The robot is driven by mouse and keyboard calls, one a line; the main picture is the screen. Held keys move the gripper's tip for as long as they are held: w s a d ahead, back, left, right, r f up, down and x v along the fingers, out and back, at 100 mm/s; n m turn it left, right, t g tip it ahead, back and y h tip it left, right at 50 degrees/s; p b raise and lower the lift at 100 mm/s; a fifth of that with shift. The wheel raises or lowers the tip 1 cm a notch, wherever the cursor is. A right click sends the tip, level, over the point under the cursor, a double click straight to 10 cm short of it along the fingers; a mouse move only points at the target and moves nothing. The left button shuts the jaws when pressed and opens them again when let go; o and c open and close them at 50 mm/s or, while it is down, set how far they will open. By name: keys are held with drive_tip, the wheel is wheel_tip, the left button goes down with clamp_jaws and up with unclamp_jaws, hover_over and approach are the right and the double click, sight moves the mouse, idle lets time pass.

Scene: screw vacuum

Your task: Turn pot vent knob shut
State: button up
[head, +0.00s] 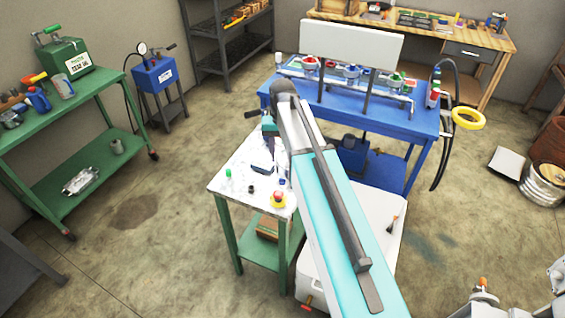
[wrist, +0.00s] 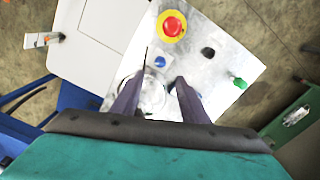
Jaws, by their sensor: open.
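In the wrist view my gripper (wrist: 160,82) is open, with its two dark fingers apart. Between and beyond them is a round, clear, shiny thing (wrist: 153,98) that looks like the pot, partly hidden by the fingers. A blue knob-like part (wrist: 160,62) shows just past the fingertips, apart from them. A black part (wrist: 207,52) and a green one (wrist: 238,82) stand to the right. I cannot tell which of these is the vent knob. In the head view the arm hides part of this table.
A red button on a yellow base (wrist: 172,26) sits on the white tabletop (head: 236,187). A white chest (head: 375,225) stands beside it. A blue bench (head: 390,118) with a white panel is behind. A green bench (head: 95,98) is at left; open floor lies between.

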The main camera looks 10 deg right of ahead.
drive_tip(key=shift+r, duration=1.3)
